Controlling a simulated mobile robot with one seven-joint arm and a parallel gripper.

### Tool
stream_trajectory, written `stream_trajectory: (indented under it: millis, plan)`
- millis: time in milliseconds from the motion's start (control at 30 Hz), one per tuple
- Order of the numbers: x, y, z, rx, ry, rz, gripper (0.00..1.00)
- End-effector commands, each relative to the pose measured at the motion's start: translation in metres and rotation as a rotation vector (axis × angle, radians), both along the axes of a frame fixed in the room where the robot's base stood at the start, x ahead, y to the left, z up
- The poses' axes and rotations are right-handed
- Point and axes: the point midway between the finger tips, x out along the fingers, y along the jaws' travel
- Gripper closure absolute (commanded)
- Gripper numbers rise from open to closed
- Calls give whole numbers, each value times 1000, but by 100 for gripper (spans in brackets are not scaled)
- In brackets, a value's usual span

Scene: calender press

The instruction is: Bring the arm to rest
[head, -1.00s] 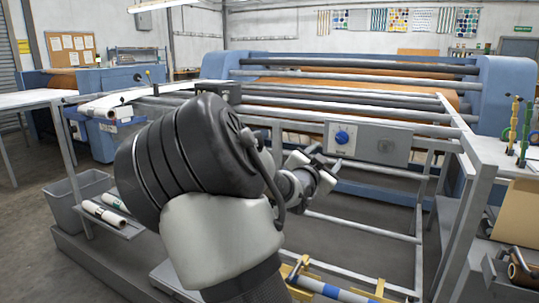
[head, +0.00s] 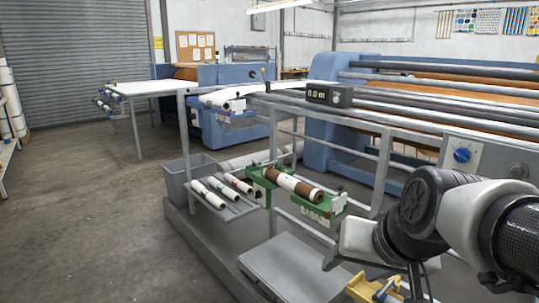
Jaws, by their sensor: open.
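My arm comes in from the right edge in the head view, folded low, with its black joint and white links in front of the machine frame. My gripper (head: 333,260) appears at the arm's lower left end as a small dark shape beside a white link. It is partly hidden by the arm, and its fingers show poorly. It is open, and I see nothing held in it. It is in front of the machine's lower frame, below the green cradle (head: 335,205) in the picture.
A brown and white roll (head: 292,185) lies in the green cradle. Several white rolls (head: 212,193) lie on a low shelf beside a grey bin (head: 178,178). A yellow bracket (head: 375,288) is just below my arm. The floor (head: 85,220) at left is clear.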

Motion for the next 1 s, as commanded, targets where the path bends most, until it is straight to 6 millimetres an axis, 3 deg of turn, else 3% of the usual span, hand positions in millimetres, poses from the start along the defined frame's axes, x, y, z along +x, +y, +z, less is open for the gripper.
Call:
stream_trajectory:
  millis: [233,300,567,900,1000]
  plan:
    - [-79,3,-7,-219,95,142,45]
    - [-78,3,18,-216,100,145,45]
    - [-77,3,77,-211,100,143,45]
    - [-77,3,190,-209,99,143,45]
    - [-77,3,206,-209,99,142,45]
